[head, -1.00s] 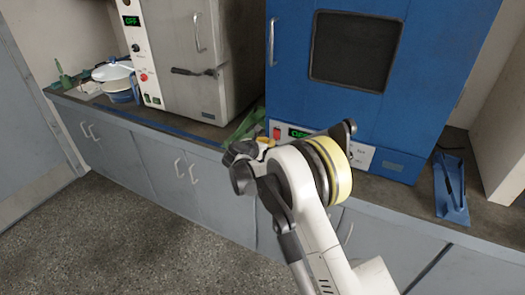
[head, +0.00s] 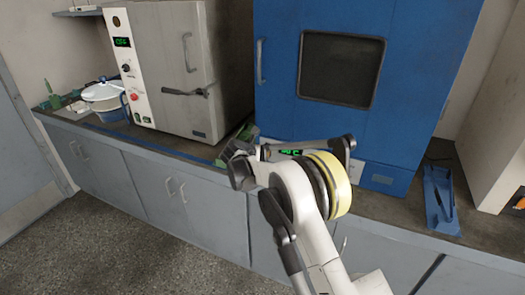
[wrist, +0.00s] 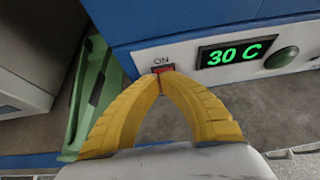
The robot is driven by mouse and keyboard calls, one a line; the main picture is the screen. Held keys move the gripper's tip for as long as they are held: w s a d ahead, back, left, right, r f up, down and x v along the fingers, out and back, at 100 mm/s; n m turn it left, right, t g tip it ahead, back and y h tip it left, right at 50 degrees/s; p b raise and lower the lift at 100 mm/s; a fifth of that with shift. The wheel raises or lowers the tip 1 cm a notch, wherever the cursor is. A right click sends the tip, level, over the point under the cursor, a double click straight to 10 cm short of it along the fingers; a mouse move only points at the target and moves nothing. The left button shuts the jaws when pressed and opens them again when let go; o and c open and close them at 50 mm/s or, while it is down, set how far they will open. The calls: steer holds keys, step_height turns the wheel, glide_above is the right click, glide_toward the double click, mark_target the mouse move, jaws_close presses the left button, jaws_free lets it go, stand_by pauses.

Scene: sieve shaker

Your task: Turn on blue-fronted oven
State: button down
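The blue-fronted oven (head: 415,75) stands on the counter at the right of the head view, door closed. Its white control panel (wrist: 185,56) shows in the wrist view, with a green display (wrist: 237,51) reading 30 C. In the head view my arm hides the switch and part of the panel.
A grey oven (head: 170,60) with a display reading OFF stands to the left. A green object (wrist: 92,95) lies between the ovens, close to my fingers. A blue holder (head: 438,205) is at the right; a pot (head: 103,97) is far left.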

steer(key=shift+a, duration=0.1)
steer(key=shift+r+p, duration=0.35)
steer(key=shift+r, duration=0.4)
